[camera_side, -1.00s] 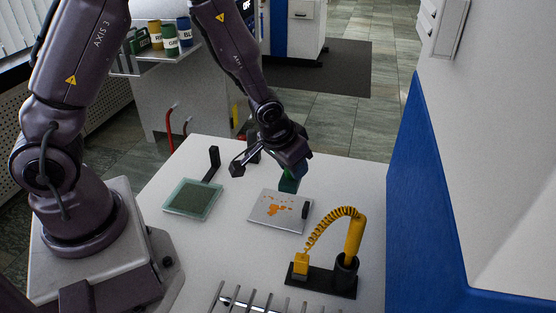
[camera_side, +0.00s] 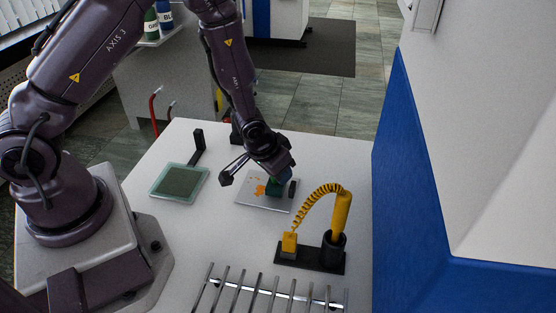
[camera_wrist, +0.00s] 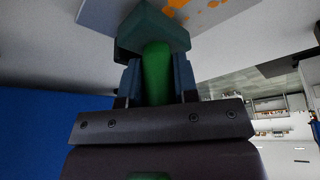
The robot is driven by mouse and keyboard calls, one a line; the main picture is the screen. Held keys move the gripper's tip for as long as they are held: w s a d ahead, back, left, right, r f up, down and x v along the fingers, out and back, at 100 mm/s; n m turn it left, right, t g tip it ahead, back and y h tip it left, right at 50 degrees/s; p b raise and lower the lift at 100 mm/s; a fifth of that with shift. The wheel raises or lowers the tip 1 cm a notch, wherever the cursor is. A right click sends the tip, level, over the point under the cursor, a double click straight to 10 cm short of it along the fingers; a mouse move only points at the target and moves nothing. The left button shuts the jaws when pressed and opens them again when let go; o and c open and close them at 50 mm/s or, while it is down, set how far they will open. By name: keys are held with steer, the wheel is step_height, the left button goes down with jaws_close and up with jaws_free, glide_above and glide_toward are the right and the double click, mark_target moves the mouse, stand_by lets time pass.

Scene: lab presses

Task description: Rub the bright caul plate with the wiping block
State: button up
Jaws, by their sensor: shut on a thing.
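The bright caul plate (camera_side: 262,205) lies flat on the white table, with orange residue (camera_side: 259,189) on its top and a dark upright piece at its right edge. My gripper (camera_side: 283,173) is shut on the green wiping block (camera_side: 273,188) over the plate's right part. In the wrist view the block (camera_wrist: 152,28) hangs from the gripper (camera_wrist: 155,78) by a bright green grip between the two fingers. The plate (camera_wrist: 228,18) and orange marks show beyond the block. The block is at or very near the plate's surface; contact cannot be told. The block hides some of the plate.
A dull dark plate with a pale green rim (camera_side: 154,194) lies to the left, with a black bracket (camera_side: 198,146) behind it. A yellow coiled-cord tool (camera_side: 341,211) stands in a black base in front at right. A metal rod rack (camera_side: 270,287) is at the front.

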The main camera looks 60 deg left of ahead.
steer(key=shift+s+a+f, duration=0.25)
steer(key=shift+a, duration=0.1)
steer(key=shift+c, duration=0.3)
steer(key=shift+s+a+f, duration=0.1)
steer(key=shift+s+a, duration=2.25)
steer(key=shift+a, duration=0.15)
steer(key=shift+w+d, duration=1.3)
steer(key=shift+d, duration=0.15)
steer(key=shift+w+d, duration=1.3)
steer(key=shift+d, duration=0.15)
steer(key=shift+s+d, duration=0.25)
steer(key=shift+s, duration=0.3)
steer(key=shift+s+a, duration=1.25)
steer(key=shift+a, duration=0.2)
steer(key=shift+s+a, duration=1.25)
steer(key=shift+a, duration=0.15)
steer(key=shift+w+d, duration=1.3)
steer(key=shift+d, duration=0.2)
steer(key=shift+w+d, duration=1.3)
steer(key=shift+d, duration=0.15)
steer(key=shift+r, duration=4.1)
